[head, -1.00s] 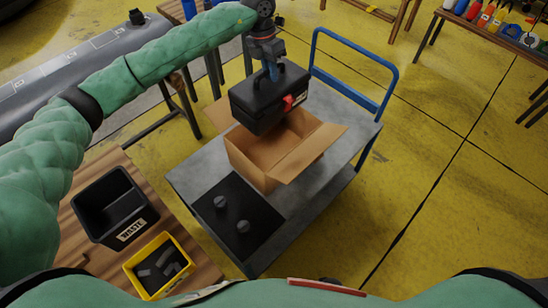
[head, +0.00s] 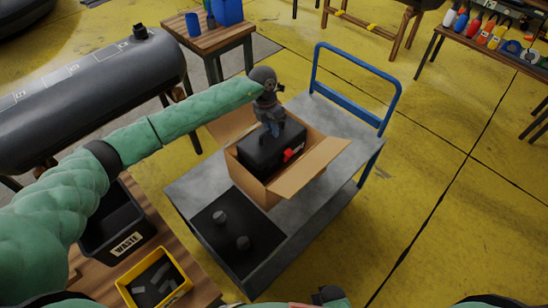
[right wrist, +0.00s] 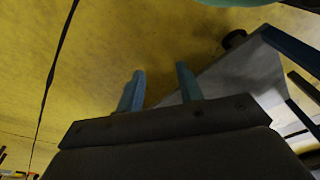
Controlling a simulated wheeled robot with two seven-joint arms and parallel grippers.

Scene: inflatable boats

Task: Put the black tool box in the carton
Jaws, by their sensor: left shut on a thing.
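The black tool box (head: 268,153) with a red latch is in the open mouth of the cardboard carton (head: 257,190) in the head view. Its lower part is hidden by the carton's walls, so I cannot tell whether it touches the bottom. My left gripper (head: 271,127) is above the box, shut on its top handle. The carton stands on the grey cart (head: 190,183) with its flaps folded outward. In the right wrist view, my right gripper (right wrist: 160,88) shows two blue fingers apart with nothing between them.
The cart has a blue push handle (head: 352,68) at its far end and a black mat (head: 232,262) with two grey knobs. A black waste bin (head: 112,230) and a yellow bin (head: 155,280) stand on the wooden table at the left.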

